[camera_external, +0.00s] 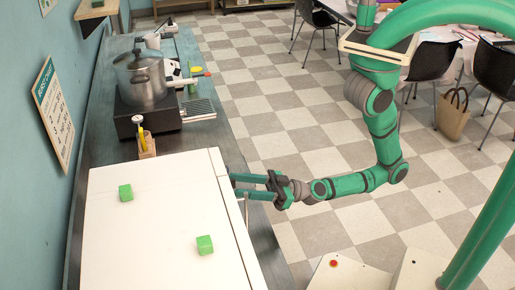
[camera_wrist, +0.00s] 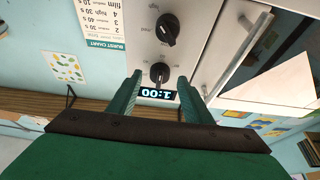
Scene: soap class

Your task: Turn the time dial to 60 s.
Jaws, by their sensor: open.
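A white microwave-like box (camera_external: 150,225) stands on the counter, seen from above in the external view. Its front panel (camera_wrist: 215,25) shows upside down in the wrist view with two dark knobs. I cannot read which knob is the time dial. My gripper (camera_wrist: 159,80) is open, its teal fingers on either side of the nearer knob; contact cannot be told. In the external view, my gripper (camera_external: 235,185) is at the box's front.
A steel pot (camera_external: 140,78) stands on a black hot plate (camera_external: 147,122) further back. A burst chart (camera_wrist: 103,28) shows in the wrist view beside the panel. A door handle (camera_wrist: 250,33) is near the knobs.

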